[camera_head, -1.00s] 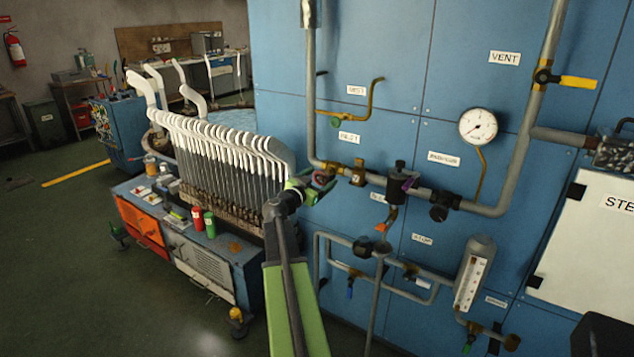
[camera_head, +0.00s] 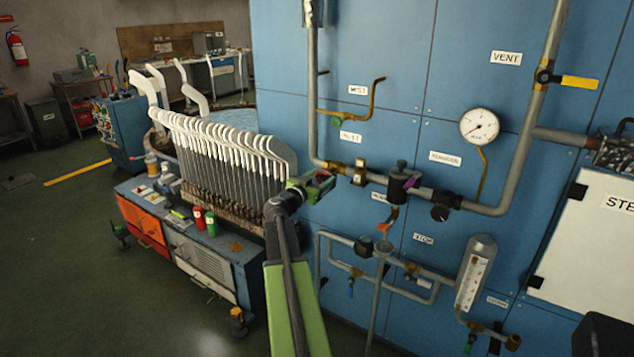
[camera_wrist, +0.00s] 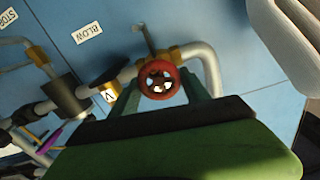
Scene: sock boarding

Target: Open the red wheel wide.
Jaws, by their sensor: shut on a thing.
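The red wheel (camera_wrist: 157,80) is a small round handwheel with a spoked centre, at the middle of the wrist view. It sits on a brass valve on a grey pipe. My gripper (camera_wrist: 158,93) has its two dark green fingers on either side of the wheel and is shut on it. In the head view my gripper (camera_head: 326,184) is at the pipe's left end, and it mostly hides the wheel there. I cannot tell how far the valve is open.
A round pressure gauge (camera_head: 479,126) and a yellow-handled valve (camera_head: 579,82) are on the blue panel (camera_head: 400,60) to the right. A cart (camera_head: 190,262) bearing a row of white sock forms (camera_head: 225,140) stands close on the left. Grey pipes (camera_head: 530,120) stick out from the panel.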

